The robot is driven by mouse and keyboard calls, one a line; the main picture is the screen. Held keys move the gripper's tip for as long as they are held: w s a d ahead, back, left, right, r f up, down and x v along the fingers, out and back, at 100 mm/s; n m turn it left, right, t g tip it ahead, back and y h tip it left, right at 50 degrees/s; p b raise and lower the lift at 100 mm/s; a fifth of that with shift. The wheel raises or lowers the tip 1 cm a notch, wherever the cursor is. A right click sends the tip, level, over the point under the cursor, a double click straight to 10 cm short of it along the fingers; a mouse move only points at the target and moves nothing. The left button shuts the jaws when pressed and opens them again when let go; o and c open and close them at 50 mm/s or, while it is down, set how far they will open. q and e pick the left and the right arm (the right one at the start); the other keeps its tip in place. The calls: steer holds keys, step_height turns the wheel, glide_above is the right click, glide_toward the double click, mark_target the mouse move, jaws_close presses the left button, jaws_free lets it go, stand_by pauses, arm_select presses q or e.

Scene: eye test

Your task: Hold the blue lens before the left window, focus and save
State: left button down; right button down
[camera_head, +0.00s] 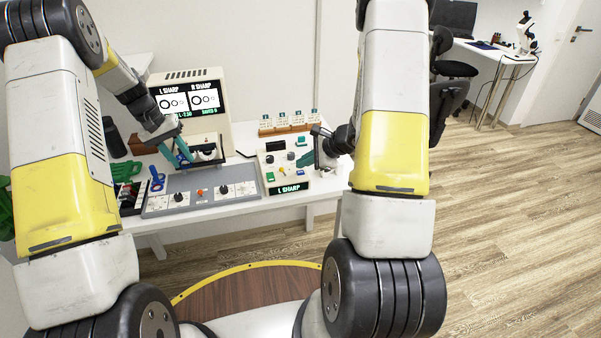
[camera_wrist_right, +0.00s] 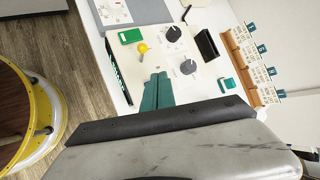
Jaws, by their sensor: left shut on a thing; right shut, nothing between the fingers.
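The device's screen (camera_head: 188,101) reads "L SHARP", "R SHARP" and "SAVED 0". My right gripper (camera_head: 300,162) is shut and empty above the control panel (camera_head: 262,167). In the right wrist view its teal fingertips (camera_wrist_right: 158,78) are beside the yellow knob (camera_wrist_right: 142,47).
The panel has dark knobs (camera_wrist_right: 173,33), a green button (camera_wrist_right: 130,36), a blue button (camera_head: 301,172) and a display (camera_head: 289,188) reading "L SHARP". A grey board (camera_head: 170,206) lies to its left. A wooden rack with cards (camera_head: 289,129) stands behind it.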

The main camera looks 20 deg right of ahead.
mark_target(304, 173)
steer(key=shift+f, duration=0.2)
stand_by(0.6)
steer(key=shift+f, duration=0.2)
steer(key=shift+f, duration=0.4)
stand_by(0.6)
stand_by(0.3)
steer(key=shift+r, duration=0.8)
steer(key=shift+r, duration=0.1)
steer(key=shift+r, duration=2.4)
steer(key=shift+r, duration=0.1)
